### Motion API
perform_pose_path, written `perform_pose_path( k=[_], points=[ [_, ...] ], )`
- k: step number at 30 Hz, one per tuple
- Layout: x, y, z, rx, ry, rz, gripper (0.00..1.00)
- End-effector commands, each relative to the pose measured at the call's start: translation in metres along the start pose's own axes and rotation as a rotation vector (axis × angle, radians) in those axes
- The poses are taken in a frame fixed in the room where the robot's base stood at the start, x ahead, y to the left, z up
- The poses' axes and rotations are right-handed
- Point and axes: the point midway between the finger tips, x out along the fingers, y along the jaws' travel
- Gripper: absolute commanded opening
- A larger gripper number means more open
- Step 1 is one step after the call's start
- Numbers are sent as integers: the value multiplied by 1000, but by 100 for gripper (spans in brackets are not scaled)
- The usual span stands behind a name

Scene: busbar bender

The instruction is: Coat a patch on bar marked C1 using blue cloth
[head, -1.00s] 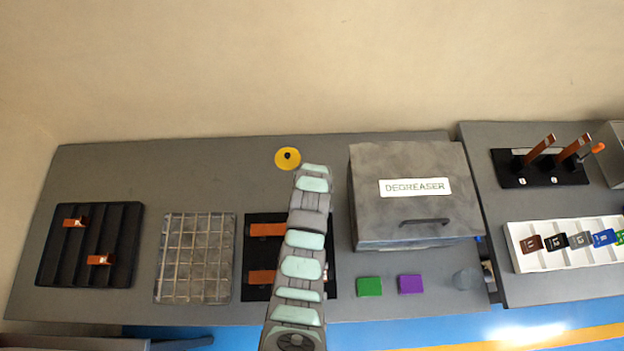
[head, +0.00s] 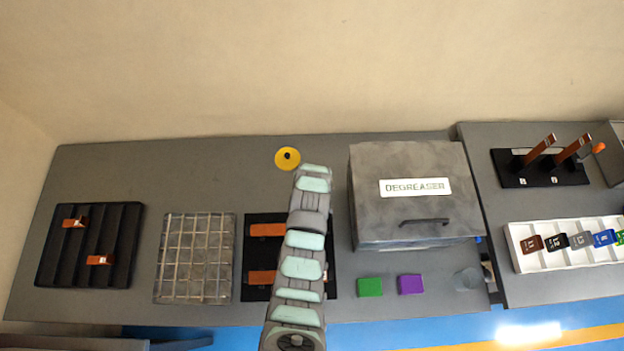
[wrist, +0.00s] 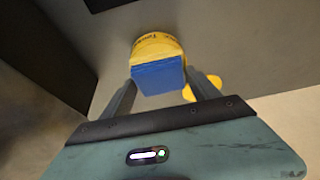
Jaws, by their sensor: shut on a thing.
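My gripper (wrist: 160,82) is shut on a blue cloth (wrist: 158,76), a small block-like pad, in the wrist view. A round yellow tin (wrist: 157,44) with dark lettering lies just beyond the cloth; I cannot tell whether they touch. In the head view my arm hides the gripper and the cloth. Copper bars (head: 267,229) lie in a black holder (head: 335,250), partly behind my arm. Two more copper bars (head: 76,221) and (head: 100,259) sit in a black slotted rack (head: 60,270) at left. No C1 mark is readable.
A yellow disc with a dark centre (head: 280,165) lies behind my arm's end. A metal grid (head: 195,258) is left of the holder. The DEGREASER box (head: 375,220), a green pad (head: 370,287) and a purple pad (head: 411,284) are at right.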

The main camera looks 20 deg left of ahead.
Motion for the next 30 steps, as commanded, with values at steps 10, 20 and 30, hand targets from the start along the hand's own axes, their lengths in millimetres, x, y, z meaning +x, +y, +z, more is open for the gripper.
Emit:
perform_pose_path(
  k=[10, 20, 30],
  points=[
    [-19, 0, -6, 0, -3, 0, 38],
    [-43, 0, -17, 0, -3, 0, 38],
    [-65, 0, -27, 0, 1, 0, 38]
  ],
)
